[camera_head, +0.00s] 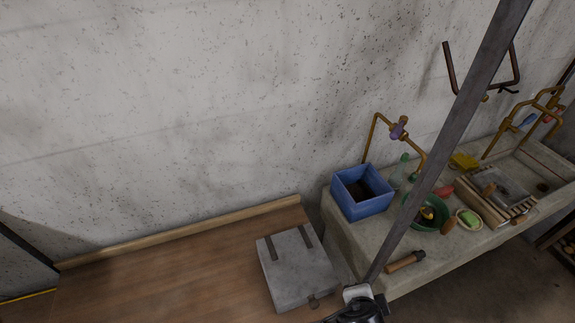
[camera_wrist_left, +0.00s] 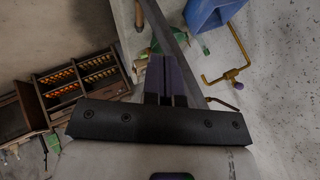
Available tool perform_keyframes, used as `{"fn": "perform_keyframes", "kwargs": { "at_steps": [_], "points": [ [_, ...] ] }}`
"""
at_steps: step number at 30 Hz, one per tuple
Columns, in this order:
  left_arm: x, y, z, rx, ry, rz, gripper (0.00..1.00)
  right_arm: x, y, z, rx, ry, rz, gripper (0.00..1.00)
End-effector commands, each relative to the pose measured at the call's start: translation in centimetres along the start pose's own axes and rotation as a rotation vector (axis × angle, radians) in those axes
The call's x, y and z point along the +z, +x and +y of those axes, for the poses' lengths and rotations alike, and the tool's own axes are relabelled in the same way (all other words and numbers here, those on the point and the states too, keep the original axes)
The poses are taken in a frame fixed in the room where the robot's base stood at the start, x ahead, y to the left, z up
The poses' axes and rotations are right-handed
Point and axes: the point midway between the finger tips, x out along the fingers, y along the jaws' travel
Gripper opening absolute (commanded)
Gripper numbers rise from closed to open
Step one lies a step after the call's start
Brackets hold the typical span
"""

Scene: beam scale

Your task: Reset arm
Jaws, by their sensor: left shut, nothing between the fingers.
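My left gripper (camera_wrist_left: 164,66) shows in the left wrist view with its dark fingers together and nothing held. A long grey beam (camera_head: 450,130) slants across the head view from the top right to the bottom middle. It also shows in the left wrist view, passing close by or behind the fingers; I cannot tell whether they touch it. At its lower end in the head view is a black and white part (camera_head: 362,303), cut off by the bottom edge; I cannot tell what it belongs to. My right gripper is in neither view.
A stone sink counter (camera_head: 375,262) stands at the right with a blue box (camera_head: 349,204), a green bowl (camera_head: 409,222) and a wooden-handled tool (camera_head: 403,262). A wooden rack (camera_wrist_left: 85,80) shows in the wrist view.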

Motion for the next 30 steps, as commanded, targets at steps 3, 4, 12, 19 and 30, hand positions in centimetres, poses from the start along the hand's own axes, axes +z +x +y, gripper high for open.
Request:
{"fn": "perform_keyframes", "kwargs": {
  "at_steps": [3, 4, 12, 19, 30],
  "points": [
    [0.1, -5.3, -5.3, -0.037, -0.185, 0.156, 0.0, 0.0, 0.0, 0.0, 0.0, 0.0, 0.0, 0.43],
    [0.8, -6.3, -6.5, -0.048, -0.237, 0.183, 0.0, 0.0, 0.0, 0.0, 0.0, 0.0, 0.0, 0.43],
    [15.2, -11.1, -11.9, -0.154, -0.73, 0.218, 0.0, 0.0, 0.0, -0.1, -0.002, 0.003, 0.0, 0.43],
    [29.2, -12.1, -7.7, -0.204, -0.997, 0.02, 0.0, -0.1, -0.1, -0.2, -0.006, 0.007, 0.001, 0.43],
    [40.4, -12.4, 6.2, -0.058, -1.114, -0.35, 0.0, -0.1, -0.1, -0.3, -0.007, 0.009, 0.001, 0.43]
  ]
}}
